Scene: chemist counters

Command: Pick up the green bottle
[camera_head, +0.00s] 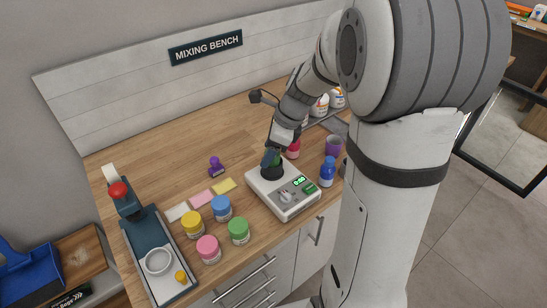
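My gripper (272,156) points down over the dark round pan of the white scale (290,203) on the wooden counter. A small patch of dark green shows at its fingertips, just above the pan; it may be part of a green bottle, but it is too small and covered to tell. I cannot tell whether the fingers are open or shut. A jar with a green lid (238,230) stands upright near the counter's front edge, left of the scale and apart from my gripper.
Yellow (192,223), blue (221,207) and pink (207,249) lidded jars stand left of the scale. A blue bottle (328,172), a red bottle (293,149) and a purple cup (333,146) stand close on its right and behind. A purple stamp (216,166) stands behind coloured cards. The back left counter is clear.

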